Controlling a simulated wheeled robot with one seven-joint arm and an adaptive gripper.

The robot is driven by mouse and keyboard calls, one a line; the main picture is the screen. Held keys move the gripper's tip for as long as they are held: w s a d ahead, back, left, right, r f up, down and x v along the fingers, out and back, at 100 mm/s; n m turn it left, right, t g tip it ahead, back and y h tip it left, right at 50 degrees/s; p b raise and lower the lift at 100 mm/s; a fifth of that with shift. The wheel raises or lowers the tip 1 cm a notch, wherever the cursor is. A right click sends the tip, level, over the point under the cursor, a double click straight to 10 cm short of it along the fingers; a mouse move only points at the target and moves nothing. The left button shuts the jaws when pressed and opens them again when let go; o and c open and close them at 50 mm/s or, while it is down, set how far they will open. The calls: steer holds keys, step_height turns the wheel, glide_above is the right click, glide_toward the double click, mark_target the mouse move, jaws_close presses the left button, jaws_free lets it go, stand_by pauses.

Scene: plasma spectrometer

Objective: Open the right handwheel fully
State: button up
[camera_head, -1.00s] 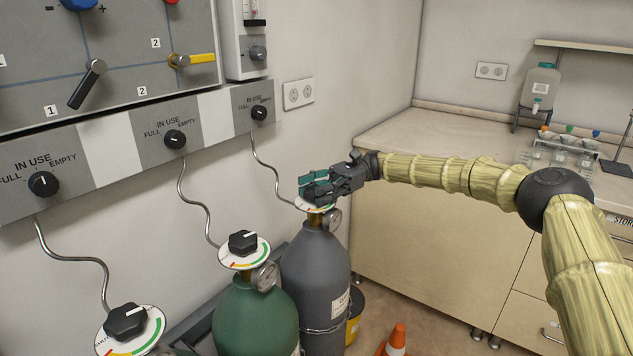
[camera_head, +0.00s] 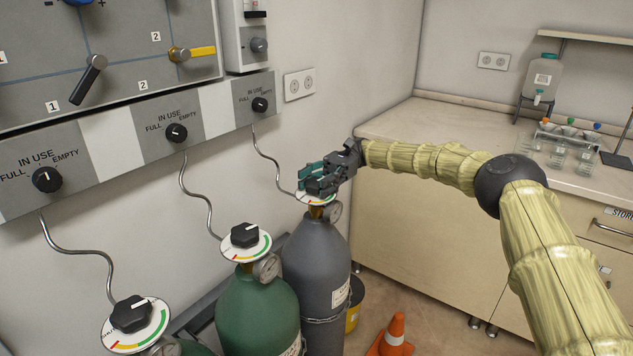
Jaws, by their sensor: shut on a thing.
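Three gas cylinders stand along the wall, each topped by a handwheel over a round coloured dial. The right handwheel sits on the grey cylinder (camera_head: 316,272), and my gripper's fingers hide nearly all of it. Its white dial (camera_head: 318,199) shows just below the fingers. My gripper (camera_head: 313,182) reaches in from the right and is shut on the right handwheel. The pointer position of this handwheel is hidden. The middle black handwheel (camera_head: 244,235) on the green cylinder (camera_head: 256,312) and the left black handwheel (camera_head: 131,314) are free of the gripper.
A wall panel (camera_head: 99,140) with black knobs runs above the cylinders, with thin metal tubes leading down. A pressure gauge (camera_head: 334,212) sits beside the right dial. An orange cone (camera_head: 395,334) and a yellow bucket (camera_head: 354,310) stand on the floor. A counter (camera_head: 440,120) lies behind my arm.

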mark_target(316, 181)
steer(key=o, duration=1.1)
steer(key=shift+f, duration=0.1)
steer(key=shift+c, duration=0.2)
steer(key=shift+r, duration=0.2)
step_height(316, 181, up, 10)
steer(key=shift+f, duration=0.15)
